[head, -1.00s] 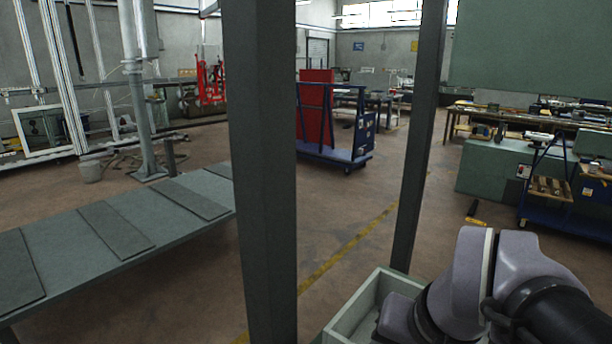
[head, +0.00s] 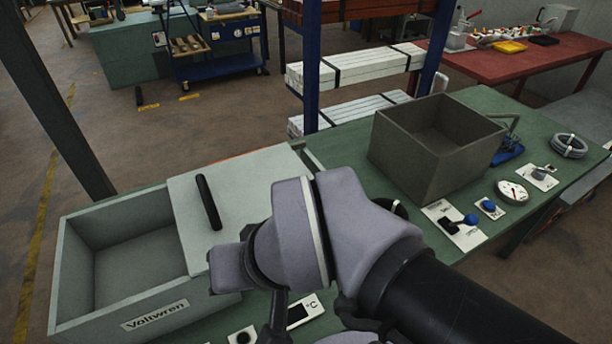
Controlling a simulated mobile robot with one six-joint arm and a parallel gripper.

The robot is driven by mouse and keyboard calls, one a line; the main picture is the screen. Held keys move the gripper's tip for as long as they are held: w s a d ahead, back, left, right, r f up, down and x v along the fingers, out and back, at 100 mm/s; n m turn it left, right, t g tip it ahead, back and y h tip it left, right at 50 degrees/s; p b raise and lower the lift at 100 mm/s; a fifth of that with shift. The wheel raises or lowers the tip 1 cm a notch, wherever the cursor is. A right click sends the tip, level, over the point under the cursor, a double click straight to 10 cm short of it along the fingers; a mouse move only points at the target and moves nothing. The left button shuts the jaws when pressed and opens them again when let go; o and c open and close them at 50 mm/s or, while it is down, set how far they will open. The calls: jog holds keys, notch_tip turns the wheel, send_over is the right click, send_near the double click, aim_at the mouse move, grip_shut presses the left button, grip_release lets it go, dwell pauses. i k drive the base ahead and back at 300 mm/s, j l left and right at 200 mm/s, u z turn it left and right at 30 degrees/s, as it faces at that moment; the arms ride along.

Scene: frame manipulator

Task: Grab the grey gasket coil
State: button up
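A grey gasket coil (head: 569,146) lies on the green workbench (head: 335,150) near its right end, right of the large grey open box. It is a small stack of rings with a light tie across it. My arm reaches in from the lower right and covers the middle of the bench. A dark part of my arm's end shows low in the picture, but the gripper's fingers cannot be made out. The arm's end is well to the left of the coil, apart from it.
The large grey open box (head: 448,168) stands between my arm and the coil. A round white dial (head: 511,191), blue-handled parts and labels lie in front of it. A box marked Voltwren (head: 155,314) with a sliding lid (head: 240,181) stands at left.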

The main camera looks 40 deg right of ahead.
aim_at(580, 147)
jog(key=k+l+z, duration=0.1)
jog(key=z, duration=2.75)
jog(key=i+l+u, duration=0.25)
jog(key=i, duration=0.2)
jog(key=i+l+u, duration=0.45)
jog(key=i+l, duration=0.3)
jog(key=i+l+u, duration=0.25)
jog(key=i+l, duration=0.15)
jog(key=i+l+u, duration=0.25)
jog(key=l, duration=0.3)
jog(key=i+l+u, duration=0.2)
jog(key=l, duration=0.4)
jog(key=i+l+u, duration=0.25)
jog(key=l, duration=0.4)
jog(key=i+l+u, duration=0.25)
jog(key=l, duration=0.4)
